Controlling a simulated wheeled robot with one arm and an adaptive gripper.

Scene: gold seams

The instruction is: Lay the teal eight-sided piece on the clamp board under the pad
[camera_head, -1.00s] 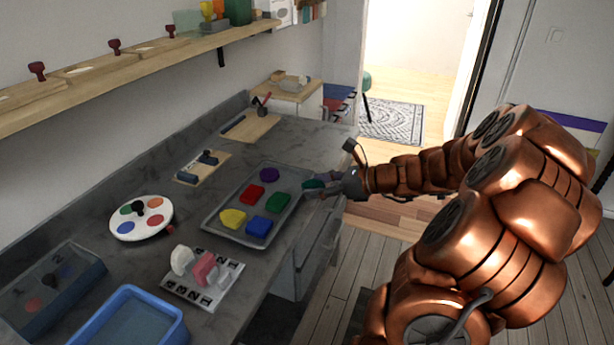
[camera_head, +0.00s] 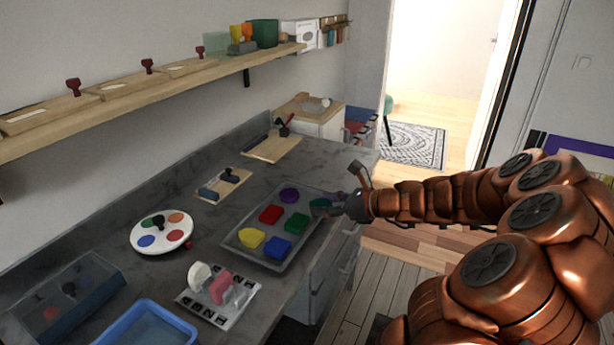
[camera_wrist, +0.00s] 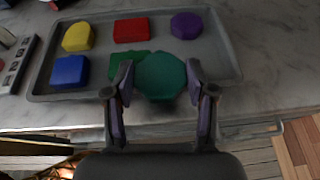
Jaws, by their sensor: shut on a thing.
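My gripper (camera_wrist: 160,88) is shut on the teal eight-sided piece (camera_wrist: 160,75), one finger at each side. In the head view the teal piece (camera_head: 320,203) is at the right edge of the grey tray (camera_head: 243,255), partly covered by my gripper (camera_head: 328,205). In the wrist view it overlaps a green piece (camera_wrist: 122,62); the gap below it is hard to judge. A wooden board (camera_head: 266,153) with a dark upright handle lies at the back of the counter. A nearer board (camera_head: 236,178) carries dark blue parts. I cannot tell surely which is the clamp board, and no pad is clear.
Yellow (camera_head: 250,238), blue (camera_head: 277,248), red (camera_head: 270,214) and purple (camera_head: 289,194) pieces lie in the tray. A white colour disc (camera_head: 162,247), a lettered card (camera_head: 240,297) and a blue tub (camera_head: 150,325) stand nearer. A shelf (camera_head: 130,102) runs along the wall.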

